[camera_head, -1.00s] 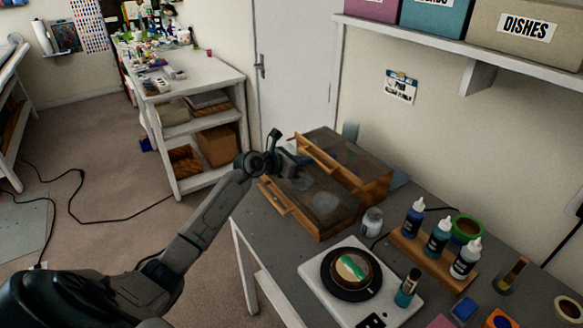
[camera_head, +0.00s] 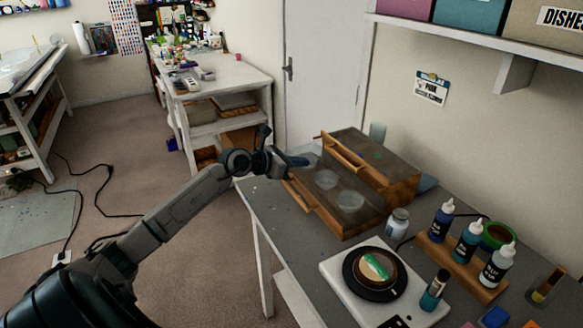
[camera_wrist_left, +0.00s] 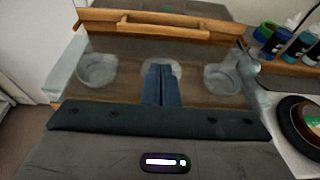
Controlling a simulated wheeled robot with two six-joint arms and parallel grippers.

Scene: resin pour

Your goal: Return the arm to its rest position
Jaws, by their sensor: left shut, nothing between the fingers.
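My left arm comes in from the lower left in the head view. Its gripper (camera_head: 300,161) is over the left back part of the table, at the near left side of the wooden drawer box. In the left wrist view the gripper's blue fingers (camera_wrist_left: 161,85) are pressed together with nothing between them. They point toward the open drawer (camera_head: 327,209), which holds clear cups, one of them (camera_head: 350,201) plain in the head view. The fingertips hide part of a middle cup (camera_wrist_left: 176,68) in the wrist view. My right gripper is not in view.
A white scale (camera_head: 335,275) carries a round dish with green and white contents. A wooden rack (camera_head: 440,256) of bottles and a small jar (camera_head: 397,222) stand on the grey table. A shelf (camera_head: 480,42) with boxes hangs above. Cables lie on the floor at left.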

